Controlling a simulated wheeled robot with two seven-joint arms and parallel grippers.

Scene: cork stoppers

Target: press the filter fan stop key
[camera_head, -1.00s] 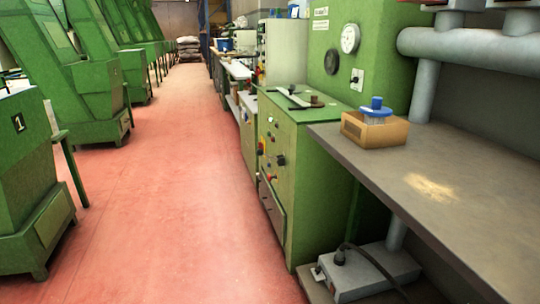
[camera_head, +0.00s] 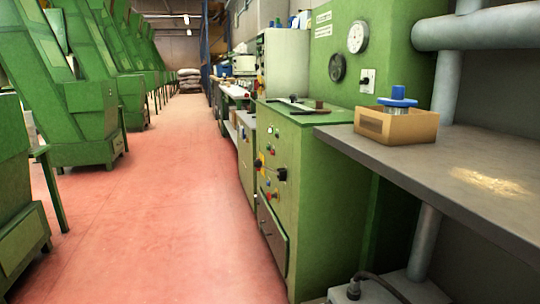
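A green control cabinet (camera_head: 310,200) stands right of the aisle, with knobs and small coloured keys on its aisle-facing side. A black knob (camera_head: 281,174) sticks out there, and a small red key or lamp (camera_head: 274,196) sits below it. A taller green panel (camera_head: 400,70) behind carries a round white gauge (camera_head: 358,37), a dark round dial (camera_head: 337,66) and a white switch plate (camera_head: 367,80). I cannot tell which key is the filter fan stop key; labels are too small to read. Neither gripper is in view.
A grey bench (camera_head: 450,165) on the right holds a cardboard box (camera_head: 398,125) with a blue-topped item (camera_head: 398,97). Green machines (camera_head: 85,110) line the left side. The red floor (camera_head: 165,190) between is clear. Stacked sacks (camera_head: 190,79) lie at the far end.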

